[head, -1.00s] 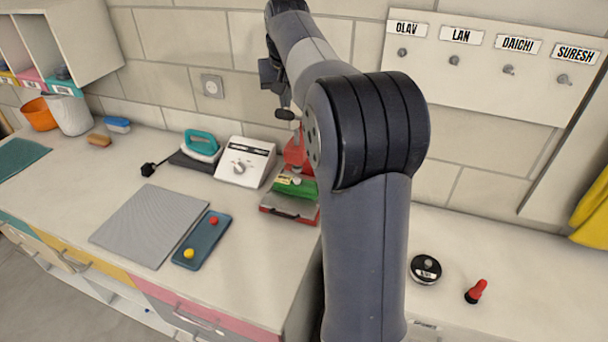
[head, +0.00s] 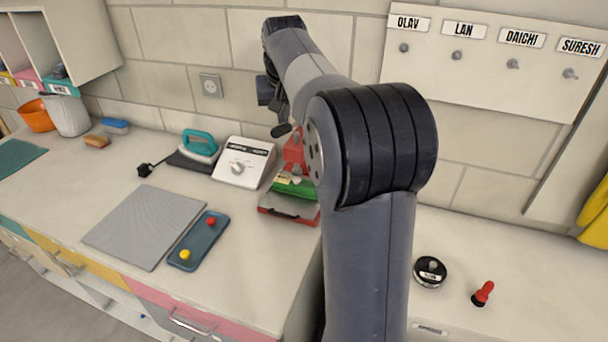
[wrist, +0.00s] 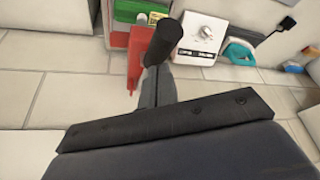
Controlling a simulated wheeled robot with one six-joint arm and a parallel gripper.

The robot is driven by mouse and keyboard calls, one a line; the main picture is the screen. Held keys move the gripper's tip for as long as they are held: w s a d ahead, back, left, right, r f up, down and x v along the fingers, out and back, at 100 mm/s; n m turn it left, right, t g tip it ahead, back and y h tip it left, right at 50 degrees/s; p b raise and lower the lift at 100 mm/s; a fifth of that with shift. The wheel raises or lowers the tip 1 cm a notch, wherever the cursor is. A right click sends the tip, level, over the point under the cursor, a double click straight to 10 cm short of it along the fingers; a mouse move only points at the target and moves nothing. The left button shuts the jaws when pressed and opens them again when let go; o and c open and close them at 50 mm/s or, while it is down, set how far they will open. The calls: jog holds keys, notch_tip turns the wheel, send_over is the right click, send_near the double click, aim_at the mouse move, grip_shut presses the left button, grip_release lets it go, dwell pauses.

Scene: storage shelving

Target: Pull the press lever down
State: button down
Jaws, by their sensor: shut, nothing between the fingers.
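The red press (head: 293,152) stands at the back of the counter, partly behind my arm; it also shows in the wrist view (wrist: 135,62). A dark knob (head: 281,130), apparently the lever's grip, sits just above and left of its top. In the wrist view a thick black grip (wrist: 165,38) stands beyond my fingers, overlapping the press. My gripper (wrist: 158,72) is shut, with nothing seen between its fingers. Its tip meets the lower end of the grip in the picture; I cannot tell whether they touch. A green item (head: 295,188) lies at the press's base (head: 288,210).
A white dial box (head: 244,160) and a teal iron (head: 199,145) stand left of the press. A grey mat (head: 145,225) and a blue tray (head: 198,242) lie in front. A tiled wall rises close behind. A black puck (head: 430,272) and red-handled stamp (head: 483,293) lie right.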

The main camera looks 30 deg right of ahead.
jog(key=shift+s+a+f+b, duration=0.15)
jog(key=shift+f+b, duration=0.35)
jog(key=shift+f, duration=0.15)
jog(key=shift+s+a+f+b, duration=0.1)
jog(key=shift+f+b, duration=0.35)
jog(key=shift+f, duration=0.25)
jog(key=shift+s+a+f+b, duration=0.15)
jog(key=shift+f+b, duration=0.35)
jog(key=shift+f, duration=0.15)
jog(key=shift+r, duration=0.1)
notch_tip(320, 180, up, 12)
jog(key=p, duration=1.2)
notch_tip(320, 180, up, 5)
send_over(282, 126)
jog(key=shift+b, duration=0.45)
jog(key=shift+f, duration=2.15)
jog(key=shift+a, duration=0.1)
